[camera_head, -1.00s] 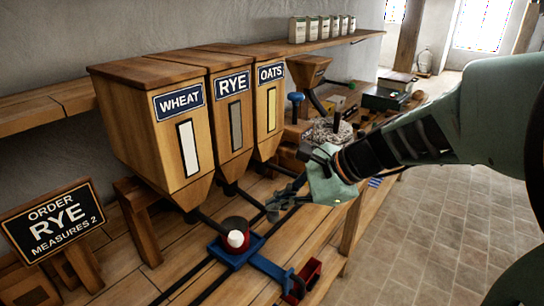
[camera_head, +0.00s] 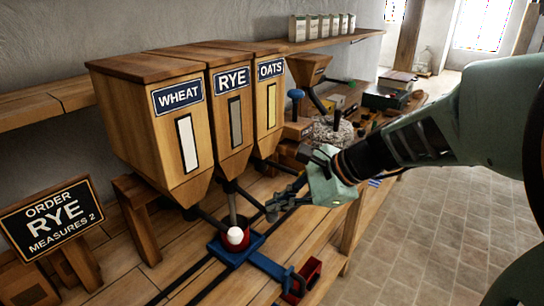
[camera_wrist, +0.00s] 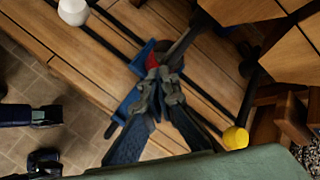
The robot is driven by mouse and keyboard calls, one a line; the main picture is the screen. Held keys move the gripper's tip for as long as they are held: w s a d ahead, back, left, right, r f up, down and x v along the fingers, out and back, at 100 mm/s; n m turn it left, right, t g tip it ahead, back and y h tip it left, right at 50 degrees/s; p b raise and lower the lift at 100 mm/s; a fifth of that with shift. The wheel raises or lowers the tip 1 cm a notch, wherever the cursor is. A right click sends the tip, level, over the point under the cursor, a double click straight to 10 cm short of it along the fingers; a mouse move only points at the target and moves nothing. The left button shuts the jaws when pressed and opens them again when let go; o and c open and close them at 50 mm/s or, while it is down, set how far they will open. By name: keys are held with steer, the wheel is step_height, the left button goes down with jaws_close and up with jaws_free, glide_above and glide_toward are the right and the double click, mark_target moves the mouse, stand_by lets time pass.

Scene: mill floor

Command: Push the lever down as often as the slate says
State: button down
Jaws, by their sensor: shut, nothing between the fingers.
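The slate (camera_head: 53,216) reads "ORDER RYE MEASURES 2". The rye hopper (camera_head: 233,115) stands between the wheat hopper (camera_head: 155,130) and the oats hopper (camera_head: 268,110). A grey stream (camera_head: 233,206) runs from the rye spout into the red cup (camera_head: 247,247) on a blue carriage (camera_head: 229,258); the cup also shows in the wrist view (camera_wrist: 151,61). My gripper (camera_head: 271,211) is shut and empty, low in front of the rye hopper, right of the cup. The rye lever's knob is not visible; my fingers (camera_wrist: 160,80) may hide it. I cannot tell whether they touch it.
A white lever knob (camera_head: 235,236) stands in front of the cup. A yellow knob (camera_wrist: 235,138) shows on the other side of my fingers. Dark rails cross the bench. A small red bin (camera_head: 305,276) sits at its front edge.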

stand_by(0.8)
steer(key=shift+r+p, duration=2.45)
steer(key=shift+r, duration=0.45)
steer(key=shift+r, duration=0.1)
step_height(320, 180, up, 5)
steer(key=p, duration=0.4)
